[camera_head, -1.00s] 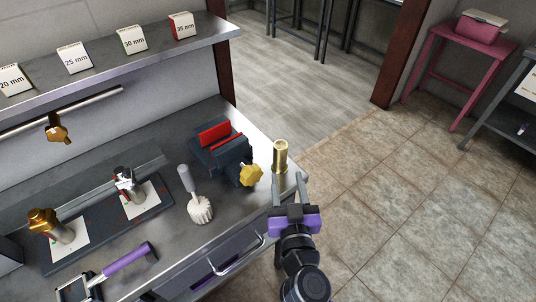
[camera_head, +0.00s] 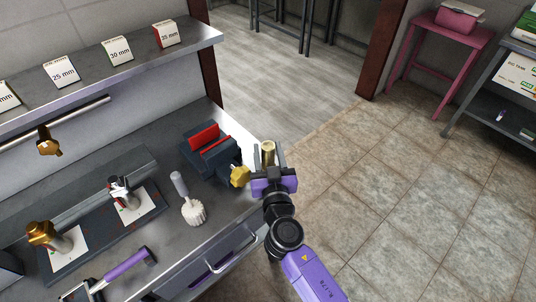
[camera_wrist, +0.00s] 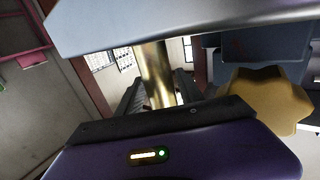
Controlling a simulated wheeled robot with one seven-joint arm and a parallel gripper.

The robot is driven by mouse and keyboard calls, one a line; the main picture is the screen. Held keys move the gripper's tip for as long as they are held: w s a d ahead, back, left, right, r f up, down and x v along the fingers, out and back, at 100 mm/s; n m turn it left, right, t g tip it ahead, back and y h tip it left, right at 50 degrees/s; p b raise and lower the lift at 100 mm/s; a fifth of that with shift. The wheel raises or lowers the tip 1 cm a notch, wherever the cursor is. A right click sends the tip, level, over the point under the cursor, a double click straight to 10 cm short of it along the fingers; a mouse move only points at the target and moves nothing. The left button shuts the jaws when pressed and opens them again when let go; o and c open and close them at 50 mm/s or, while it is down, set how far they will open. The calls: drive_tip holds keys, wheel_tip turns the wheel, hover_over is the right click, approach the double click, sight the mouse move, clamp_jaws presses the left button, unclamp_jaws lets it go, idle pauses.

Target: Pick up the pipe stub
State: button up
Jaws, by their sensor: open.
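The pipe stub is a brass tube (camera_head: 268,150) standing upright at the right end of the steel bench. In the wrist view the brass tube (camera_wrist: 157,72) shows between the two dark fingers. My gripper (camera_head: 268,156) is open, with one finger on each side of the tube. In the wrist view there is a gap between my gripper (camera_wrist: 158,94) and the tube, at least on the right side. The tube's foot is hidden behind my gripper in the head view.
A dark vise (camera_head: 209,151) with red jaws and a yellow knob (camera_head: 240,176) sits close left of my gripper; the knob is near it in the wrist view. The floor right of the bench is clear.

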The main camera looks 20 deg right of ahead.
clamp_jaws()
drive_tip(key=shift+r, duration=0.1)
wheel_tip(320, 180, up, 20)
drive_tip(key=p, duration=0.3)
idle(0.3)
